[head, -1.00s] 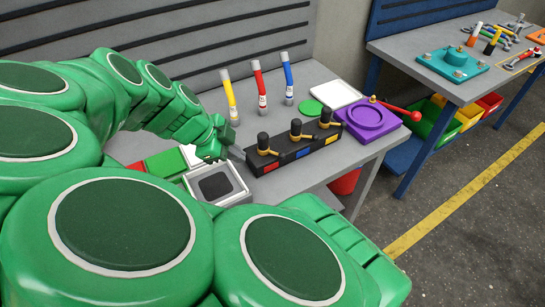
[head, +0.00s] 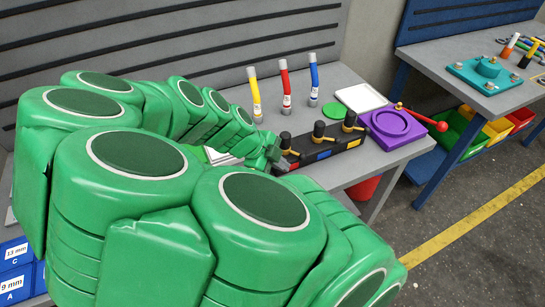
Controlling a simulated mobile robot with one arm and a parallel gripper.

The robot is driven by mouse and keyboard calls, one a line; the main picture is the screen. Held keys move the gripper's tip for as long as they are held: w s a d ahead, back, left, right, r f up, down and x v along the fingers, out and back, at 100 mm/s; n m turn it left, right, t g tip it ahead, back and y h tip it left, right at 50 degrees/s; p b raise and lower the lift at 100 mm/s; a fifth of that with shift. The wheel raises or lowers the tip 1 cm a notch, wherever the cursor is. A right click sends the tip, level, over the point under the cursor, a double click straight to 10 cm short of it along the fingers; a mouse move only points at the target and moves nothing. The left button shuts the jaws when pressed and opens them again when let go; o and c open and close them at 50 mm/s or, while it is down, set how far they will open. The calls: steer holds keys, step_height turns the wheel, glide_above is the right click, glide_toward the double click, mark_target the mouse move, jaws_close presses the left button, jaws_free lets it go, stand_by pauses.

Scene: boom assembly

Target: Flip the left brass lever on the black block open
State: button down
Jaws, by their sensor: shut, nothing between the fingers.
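The black block (head: 338,146) lies on the grey workbench with a row of three levers, each with a black knob and brass body. The left brass lever (head: 292,151) is at the end nearest my arm, its black knob pointing up and its lower part close behind my gripper. My gripper (head: 282,166) is at the block's left end, its small grey tip beside or against the block's front; I cannot tell whether it touches. It is shut and empty, and my green arm hides part of it.
Yellow, red and blue tubes (head: 285,85) stand behind the block. A purple fixture (head: 398,128) with a red-knobbed handle (head: 428,121) is to its right, near a white tray (head: 360,97) and a green disc (head: 338,110). My arm covers the bench's left part.

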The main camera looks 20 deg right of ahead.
mark_target(298, 155)
steer(key=shift+w+d+f, duration=0.15)
steer(key=shift+d+f, duration=0.7)
steer(key=shift+d, duration=0.25)
steer(key=shift+w+d, duration=0.4)
steer(key=shift+d, duration=0.25)
steer(key=shift+w+d, duration=0.35)
steer(key=shift+d, duration=0.3)
steer(key=shift+d, duration=0.8)
steer(key=shift+a, duration=0.1)
